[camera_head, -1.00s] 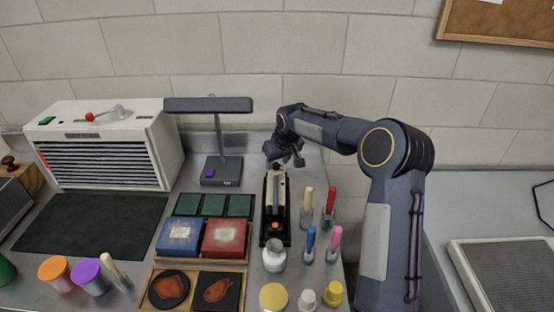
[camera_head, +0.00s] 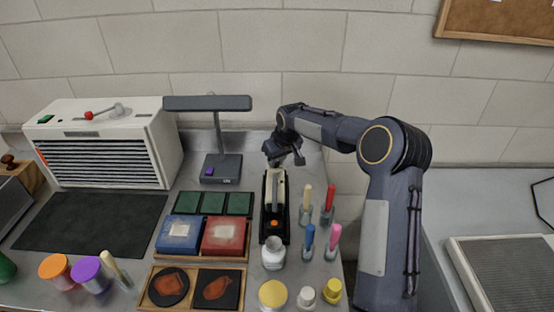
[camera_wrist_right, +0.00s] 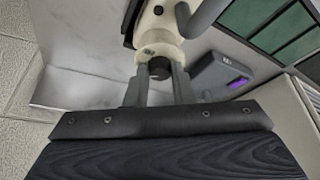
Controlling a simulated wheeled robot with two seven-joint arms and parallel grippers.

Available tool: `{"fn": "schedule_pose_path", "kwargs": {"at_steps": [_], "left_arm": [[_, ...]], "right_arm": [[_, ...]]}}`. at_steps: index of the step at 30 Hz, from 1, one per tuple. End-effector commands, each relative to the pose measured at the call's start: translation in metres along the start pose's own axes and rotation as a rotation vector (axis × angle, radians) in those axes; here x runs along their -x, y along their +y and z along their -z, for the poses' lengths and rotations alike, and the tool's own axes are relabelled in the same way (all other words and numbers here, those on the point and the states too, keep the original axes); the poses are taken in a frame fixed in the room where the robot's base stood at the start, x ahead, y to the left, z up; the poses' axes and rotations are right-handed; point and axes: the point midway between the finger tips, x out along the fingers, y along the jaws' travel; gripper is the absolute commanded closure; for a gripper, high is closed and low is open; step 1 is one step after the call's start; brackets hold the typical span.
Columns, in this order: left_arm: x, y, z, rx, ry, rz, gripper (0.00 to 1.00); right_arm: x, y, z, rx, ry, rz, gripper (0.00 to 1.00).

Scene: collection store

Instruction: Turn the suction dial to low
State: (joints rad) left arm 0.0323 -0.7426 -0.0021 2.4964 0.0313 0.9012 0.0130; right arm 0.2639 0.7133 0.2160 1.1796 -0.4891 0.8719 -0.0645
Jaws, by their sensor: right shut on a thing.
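A small cream hand vacuum (camera_head: 275,187) with an orange button lies in a narrow black holder (camera_head: 264,228) at the middle of the bench. My right gripper (camera_head: 284,161) reaches down at its far end. In the right wrist view my right gripper (camera_wrist_right: 161,78) has one finger on each side of a dark round dial (camera_wrist_right: 159,67) at the end of the cream body (camera_wrist_right: 160,42). It is shut on this dial. The dial's markings and setting cannot be read. My left gripper is not in view.
A grey lamp (camera_head: 208,103) stands left of my right gripper, its base (camera_head: 221,170) close by. Brushes in holders (camera_head: 306,216) stand right of the vacuum, with a white bottle (camera_head: 273,254) in front. Boxed specimens (camera_head: 180,233) lie left. A white cabinet (camera_head: 140,125) stands far left.

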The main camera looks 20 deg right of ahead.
Motion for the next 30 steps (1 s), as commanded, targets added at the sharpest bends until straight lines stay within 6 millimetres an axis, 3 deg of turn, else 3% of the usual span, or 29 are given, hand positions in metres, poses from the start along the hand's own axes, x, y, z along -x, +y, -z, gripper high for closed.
{"fn": "schedule_pose_path", "kwargs": {"at_steps": [30], "left_arm": [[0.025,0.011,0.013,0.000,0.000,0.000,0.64]], "right_arm": [[0.000,0.007,0.004,0.754,0.001,0.314,1.00]]}}
